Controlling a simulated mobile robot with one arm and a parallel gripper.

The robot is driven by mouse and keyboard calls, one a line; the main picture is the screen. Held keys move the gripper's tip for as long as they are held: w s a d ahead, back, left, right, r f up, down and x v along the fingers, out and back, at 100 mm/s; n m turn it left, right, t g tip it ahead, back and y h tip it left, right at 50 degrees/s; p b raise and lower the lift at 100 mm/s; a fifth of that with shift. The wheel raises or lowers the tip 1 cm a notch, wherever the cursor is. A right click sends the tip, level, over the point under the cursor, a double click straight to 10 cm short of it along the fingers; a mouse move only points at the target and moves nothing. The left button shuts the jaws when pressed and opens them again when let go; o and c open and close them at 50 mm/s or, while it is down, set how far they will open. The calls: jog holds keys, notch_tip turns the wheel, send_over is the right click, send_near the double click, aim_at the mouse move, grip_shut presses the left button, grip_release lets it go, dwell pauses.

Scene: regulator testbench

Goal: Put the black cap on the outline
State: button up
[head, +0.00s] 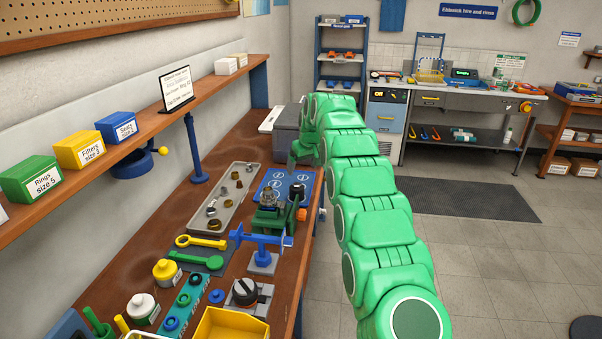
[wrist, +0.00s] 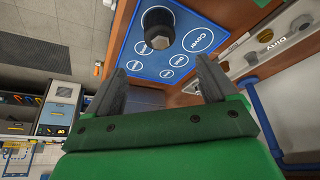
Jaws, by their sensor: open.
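The black cap (wrist: 158,24) shows in the wrist view as a dark round piece with a grey faceted end, at the blue mat (wrist: 128,47). A dark piece (head: 297,191) at the right of the mat (head: 267,181) in the head view looks like the same cap. The mat has several white outlines, a large one marked "Cover" (wrist: 198,40) beside the cap. In the head view my gripper (head: 303,160) is above the mat's far side.
A grey tray (head: 226,211) with several metal parts lies left of the mat; its "Dirty" label shows in the wrist view. A green fixture with a metal part (head: 268,208) and a blue stand (head: 262,240) are in front. A grey box (head: 284,134) stands behind.

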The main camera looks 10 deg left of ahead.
jog(key=shift+v, duration=1.05)
jog(key=s+d+r+m+g+h, duration=0.1)
jog(key=s+d+r, duration=0.2)
jog(key=s+d, duration=0.45)
jog(key=s+d+r+m+g, duration=0.1)
jog(key=s+d+r+m, duration=0.3)
jog(key=s, duration=0.7)
jog(key=s+d+r+n+g+h, duration=0.1)
jog(key=s+d+r, duration=0.2)
jog(key=s+d, duration=0.55)
jog(key=s+d+f+m, duration=0.1)
jog(key=s+d+f, duration=0.1)
jog(key=s, duration=1.1)
jog(key=s+d+f+m+g, duration=0.1)
jog(key=s+d+f, duration=0.2)
jog(key=s, duration=1)
jog(key=s+d+f+m+g, duration=0.1)
jog(key=s+d, duration=0.3)
jog(key=s, duration=1)
jog(key=shift+d+f+h, duration=0.3)
jog(key=shift+f+h, duration=0.1)
jog(key=shift+f, duration=0.3)
jog(key=shift+s, duration=0.1)
